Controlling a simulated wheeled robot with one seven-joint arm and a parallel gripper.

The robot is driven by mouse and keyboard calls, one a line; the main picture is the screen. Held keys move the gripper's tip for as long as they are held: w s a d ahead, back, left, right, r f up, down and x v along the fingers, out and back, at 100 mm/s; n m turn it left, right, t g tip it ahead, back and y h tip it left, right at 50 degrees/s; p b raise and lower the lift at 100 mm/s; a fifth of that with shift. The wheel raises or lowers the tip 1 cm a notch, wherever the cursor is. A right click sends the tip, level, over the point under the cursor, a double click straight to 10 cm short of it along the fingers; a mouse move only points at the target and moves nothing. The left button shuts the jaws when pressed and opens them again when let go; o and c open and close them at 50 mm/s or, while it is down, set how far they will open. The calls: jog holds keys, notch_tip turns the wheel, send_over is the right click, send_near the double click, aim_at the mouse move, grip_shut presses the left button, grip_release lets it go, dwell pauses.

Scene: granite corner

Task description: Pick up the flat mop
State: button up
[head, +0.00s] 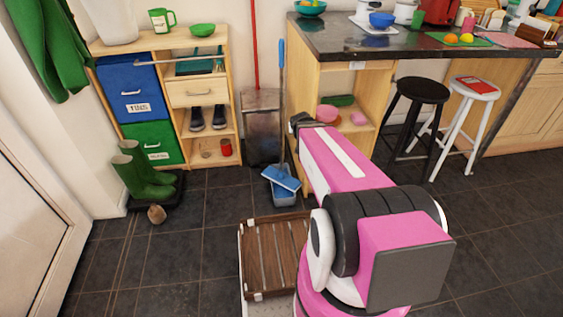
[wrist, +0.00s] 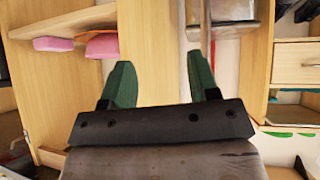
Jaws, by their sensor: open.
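The flat mop (head: 281,100) stands upright against the left end of the counter in the head view. It has a blue shaft, grey lower down, and a blue head (head: 282,178) at a grey-blue tray on the floor. My gripper (wrist: 161,75) is open in the wrist view, its two green fingers apart with nothing clasped. A light wooden panel shows between and beyond them. A thin grey upright strip passes by the right finger; I cannot tell whether it is the mop's shaft. In the head view my pink arm reaches toward the mop and hides the fingers.
A metal dustpan (head: 262,125) with a red handle (head: 254,45) stands just left of the mop. A drawer shelf (head: 190,93) is farther left, and the counter (head: 340,38) with two stools is right. A wooden slatted rack (head: 275,255) lies nearer; dark floor tiles are open to its left.

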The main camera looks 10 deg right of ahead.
aim_at(280, 92)
jog(key=w+a+r+n+t+y, duration=0.1)
jog(key=w+r+t+y, duration=0.1)
jog(key=w, duration=0.3)
jog(key=w+a+r+n+t+y, duration=0.1)
jog(key=w+r+t, duration=0.2)
jog(key=w, duration=0.2)
jog(key=w+a+r+n+t+y, duration=0.1)
jog(key=w+a+r+t+y, duration=0.1)
jog(key=w, duration=0.3)
jog(key=shift+w+r+t+y, duration=0.3)
jog(key=shift+r+t, duration=0.15)
jog(key=shift+t, duration=0.25)
jog(key=shift+w+a+f, duration=0.1)
jog(key=shift+w+a, duration=0.15)
jog(key=shift+w, duration=0.6)
jog(key=shift+w+a+f, duration=0.1)
jog(key=shift+w+a, duration=0.15)
jog(key=shift+w, duration=0.65)
jog(key=shift+w+a+f, duration=0.1)
jog(key=shift+w+a, duration=0.15)
jog(key=shift+w, duration=0.6)
jog(key=shift+s+r, duration=0.1)
grip_shut()
